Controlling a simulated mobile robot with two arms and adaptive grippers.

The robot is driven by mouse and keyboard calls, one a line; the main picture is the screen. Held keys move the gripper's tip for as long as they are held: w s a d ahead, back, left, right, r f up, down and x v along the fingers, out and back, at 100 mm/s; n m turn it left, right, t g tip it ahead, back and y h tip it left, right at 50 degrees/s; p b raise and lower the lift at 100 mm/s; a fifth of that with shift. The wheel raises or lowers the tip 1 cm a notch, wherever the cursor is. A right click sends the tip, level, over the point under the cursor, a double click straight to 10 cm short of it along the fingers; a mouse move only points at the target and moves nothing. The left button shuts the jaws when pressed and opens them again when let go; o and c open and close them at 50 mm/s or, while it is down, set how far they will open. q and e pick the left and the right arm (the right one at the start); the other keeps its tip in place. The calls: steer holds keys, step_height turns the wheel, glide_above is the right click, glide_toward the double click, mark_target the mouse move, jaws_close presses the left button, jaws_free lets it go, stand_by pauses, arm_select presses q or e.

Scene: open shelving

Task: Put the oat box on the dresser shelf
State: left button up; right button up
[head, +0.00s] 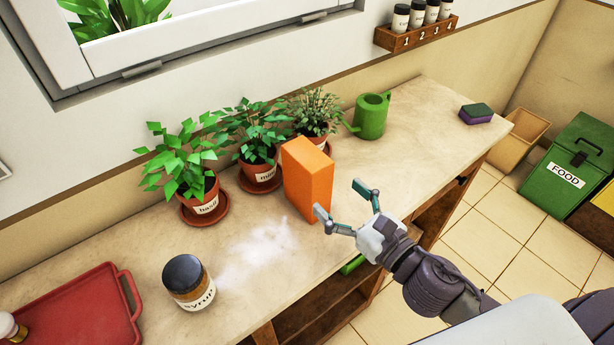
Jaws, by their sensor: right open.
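A plain orange box (307,183), which I take for the oat box, stands upright on the pale countertop of the dresser (420,140); no label shows on its visible faces. My right gripper (342,201) is open and empty just to the right of the box, its fingers pointing toward it. One fingertip appears close to the box's lower right edge; I cannot tell whether it touches. The open wooden shelf (318,312) lies below the countertop, partly hidden by the top and my arm. My left gripper is not in view.
Potted plants (207,197) stand behind the box, with a green watering can (371,117) to the right. A syrup jar (188,283) and a red tray (80,312) are at the left. A whitish patch (265,250) marks the countertop. A green object (351,265) shows below the top.

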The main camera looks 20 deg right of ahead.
mark_target(323, 182)
steer(key=p+x, duration=0.1)
steer(key=x, duration=0.4)
steer(key=shift+w+a+r, duration=0.1)
steer(key=shift+w+a, duration=0.05)
steer(key=shift+w, duration=0.25)
steer(key=p+x, duration=0.1)
steer(key=x, duration=0.2)
steer(key=shift+w+a+p, duration=0.1)
steer(key=shift+w+p, duration=0.2)
steer(key=shift+w+a, duration=0.2)
steer(key=shift+w, duration=0.15)
steer(key=c, duration=1.4)
steer(key=shift+c, duration=0.9)
